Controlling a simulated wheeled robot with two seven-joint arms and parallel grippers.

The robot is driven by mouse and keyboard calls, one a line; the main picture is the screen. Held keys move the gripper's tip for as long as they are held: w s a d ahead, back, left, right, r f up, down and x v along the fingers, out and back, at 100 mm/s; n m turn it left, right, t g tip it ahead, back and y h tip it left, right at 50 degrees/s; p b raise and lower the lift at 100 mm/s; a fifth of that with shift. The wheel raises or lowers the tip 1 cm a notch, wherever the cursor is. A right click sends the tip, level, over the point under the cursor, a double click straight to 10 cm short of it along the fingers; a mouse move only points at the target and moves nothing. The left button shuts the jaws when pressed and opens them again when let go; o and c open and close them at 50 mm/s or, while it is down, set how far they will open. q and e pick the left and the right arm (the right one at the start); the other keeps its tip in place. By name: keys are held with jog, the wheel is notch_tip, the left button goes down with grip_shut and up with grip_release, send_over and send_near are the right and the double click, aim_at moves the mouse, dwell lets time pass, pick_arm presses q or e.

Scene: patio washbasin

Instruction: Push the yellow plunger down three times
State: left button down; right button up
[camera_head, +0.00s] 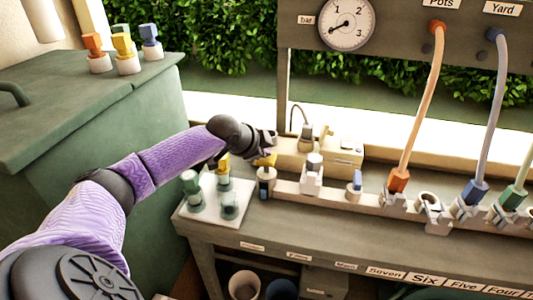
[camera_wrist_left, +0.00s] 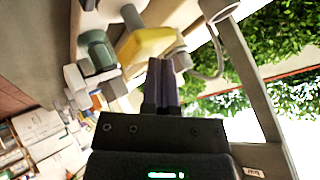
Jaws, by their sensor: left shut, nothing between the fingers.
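A yellow plunger top (camera_head: 266,159) sits above a dark, pale-collared body on the near end of the pale rail. Another yellow cap (camera_head: 223,163) tops a green bottle beside it. My left gripper (camera_head: 270,141) is shut and empty, just above and beside the yellow plunger top; I cannot tell whether it touches. In the left wrist view, my closed fingers (camera_wrist_left: 162,82) point towards a yellow part (camera_wrist_left: 146,44) next to a green bottle (camera_wrist_left: 97,52). My right gripper is not in view.
A white tray (camera_head: 190,213) holds several green bottles at the bench's left end. A small beige box (camera_head: 343,158) stands behind the rail. Orange and blue hoses (camera_head: 423,100) rise on the right, and a gauge (camera_head: 346,24) hangs above. A green cabinet (camera_head: 150,115) stands left.

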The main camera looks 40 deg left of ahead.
pick_arm(q)
jog(key=shift+f, duration=0.45)
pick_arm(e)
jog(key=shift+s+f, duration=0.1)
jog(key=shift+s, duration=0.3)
pick_arm(q)
jog(key=shift+f, duration=0.3)
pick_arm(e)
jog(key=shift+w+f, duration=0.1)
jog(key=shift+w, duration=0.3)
pick_arm(q)
notch_tip(320, 180, up, 2)
jog(key=shift+r+p, duration=0.25)
jog(key=shift+p, duration=0.85)
jog(key=shift+f, duration=0.1)
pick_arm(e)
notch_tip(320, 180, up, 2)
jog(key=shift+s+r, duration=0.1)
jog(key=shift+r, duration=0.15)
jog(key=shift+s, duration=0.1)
